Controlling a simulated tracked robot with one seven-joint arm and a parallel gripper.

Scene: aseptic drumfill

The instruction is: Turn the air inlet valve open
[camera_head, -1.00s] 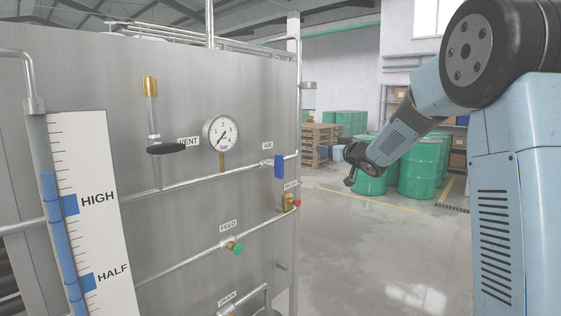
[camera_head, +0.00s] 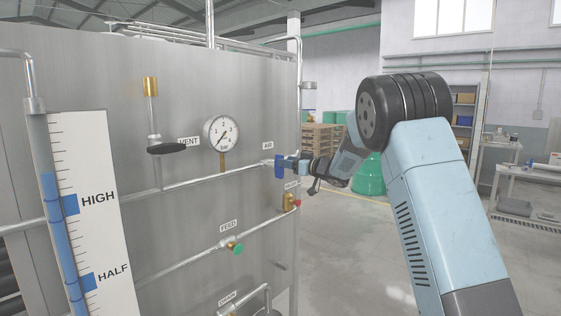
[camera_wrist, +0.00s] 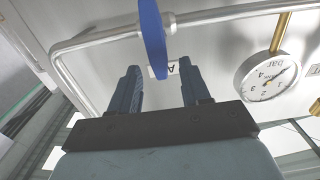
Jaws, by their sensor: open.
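The air inlet valve has a blue lever handle (camera_head: 279,166) on the thin pipe beside the AIR label (camera_head: 268,146). In the wrist view the blue handle (camera_wrist: 152,38) runs from the top edge down toward the gap between my fingers. My gripper (camera_head: 298,165) is just right of the handle in the head view. In the wrist view my gripper (camera_wrist: 160,76) is open and empty, one finger on each side of the handle's end. I cannot tell whether a finger touches it.
A pressure gauge (camera_head: 221,133) and the black VENT handle (camera_head: 167,149) are to the left on the metal panel. A brass fitting with a red end (camera_head: 290,201) is just below my gripper. The green FEED valve (camera_head: 236,249) is lower. Open floor (camera_head: 345,240) lies right of the panel.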

